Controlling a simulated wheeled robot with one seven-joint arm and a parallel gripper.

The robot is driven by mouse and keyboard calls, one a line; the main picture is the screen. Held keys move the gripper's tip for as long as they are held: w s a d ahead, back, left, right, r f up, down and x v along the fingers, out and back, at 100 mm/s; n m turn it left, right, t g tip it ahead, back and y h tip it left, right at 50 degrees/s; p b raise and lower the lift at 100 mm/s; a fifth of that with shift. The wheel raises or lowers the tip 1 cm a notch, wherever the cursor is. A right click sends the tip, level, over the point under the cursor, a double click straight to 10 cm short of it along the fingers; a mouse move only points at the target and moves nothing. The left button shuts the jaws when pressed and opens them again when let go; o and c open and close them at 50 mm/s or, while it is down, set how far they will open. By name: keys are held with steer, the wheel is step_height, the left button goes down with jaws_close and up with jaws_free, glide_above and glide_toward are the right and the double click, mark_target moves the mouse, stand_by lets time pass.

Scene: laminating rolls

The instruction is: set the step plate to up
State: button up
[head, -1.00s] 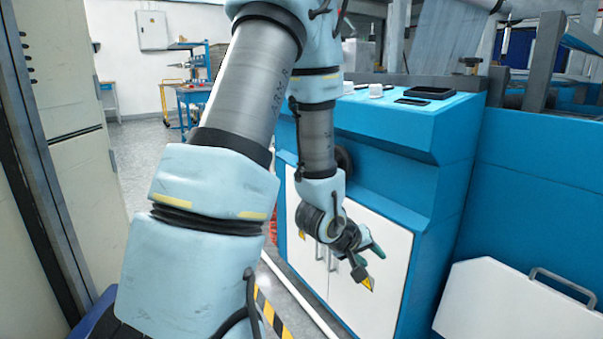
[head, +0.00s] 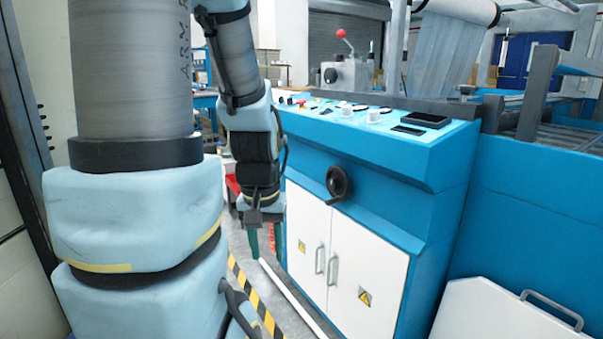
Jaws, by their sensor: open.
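A white plate with a grey bar handle (head: 552,308) stands at the lower right, against the blue machine side; it looks like the step plate. Its lower part is cut off by the picture edge, so I cannot tell its full tilt. My gripper (head: 264,241) hangs pointing down left of the white cabinet doors, well to the left of the plate. Its green fingers are apart with nothing between them.
The blue machine console (head: 390,150) with knobs and a black handwheel (head: 338,184) stands between my gripper and the plate. White cabinet doors (head: 345,262) have handles that stick out. Striped floor tape (head: 256,299) runs along its foot.

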step_height(320, 180, up, 19)
steer(key=p, duration=1.6)
steer(key=shift+f+p, duration=0.2)
steer(key=shift+p, duration=0.1)
